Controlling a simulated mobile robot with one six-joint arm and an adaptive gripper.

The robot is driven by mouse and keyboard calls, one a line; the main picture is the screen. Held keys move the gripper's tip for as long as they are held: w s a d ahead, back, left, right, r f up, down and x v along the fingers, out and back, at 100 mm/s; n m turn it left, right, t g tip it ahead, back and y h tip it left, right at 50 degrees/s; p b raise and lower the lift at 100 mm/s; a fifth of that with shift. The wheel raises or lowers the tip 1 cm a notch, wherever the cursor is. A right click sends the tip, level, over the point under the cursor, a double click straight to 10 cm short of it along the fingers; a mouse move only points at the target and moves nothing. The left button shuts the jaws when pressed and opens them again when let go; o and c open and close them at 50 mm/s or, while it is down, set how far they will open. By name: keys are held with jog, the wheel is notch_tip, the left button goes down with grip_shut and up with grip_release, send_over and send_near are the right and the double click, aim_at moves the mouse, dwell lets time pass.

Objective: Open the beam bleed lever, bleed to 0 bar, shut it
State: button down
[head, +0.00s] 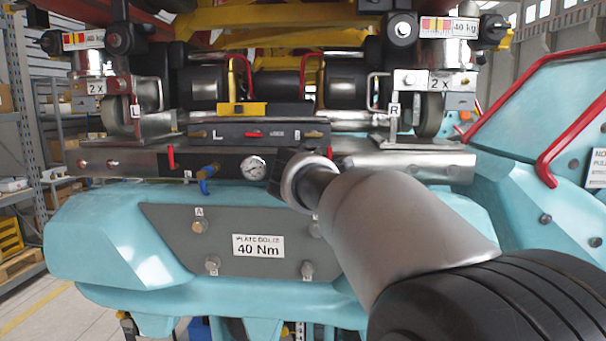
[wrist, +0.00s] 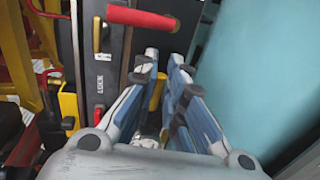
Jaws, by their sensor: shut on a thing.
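In the wrist view my gripper (wrist: 164,60) is shut with a narrow gap between its fingers. A small brass-yellow part (wrist: 158,93) shows in that gap; I take it to be part of the beam bleed lever, the rest of which is hidden by the fingers. In the head view my wrist and arm cover the gripper and the lever. The round pressure gauge (head: 253,168) is on the beam (head: 125,161), just left of my wrist; its reading is too small to tell. A brass valve with a blue handle (head: 207,180) is further left.
A red handle (wrist: 143,18) lies just beyond the fingertips in the wrist view. A dark lock panel (head: 230,134) with small levers is above the beam. Below is a grey bolted plate (head: 180,240) on the teal body (head: 90,240). A red rail (head: 545,165) is at right.

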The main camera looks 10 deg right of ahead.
dwell(0.4)
jog(key=c, duration=1.7)
grip_release()
jog(key=shift+s, duration=0.1)
jog(key=v, duration=1.1)
jog(key=shift+s+a, duration=0.15)
jog(key=shift+s, duration=0.2)
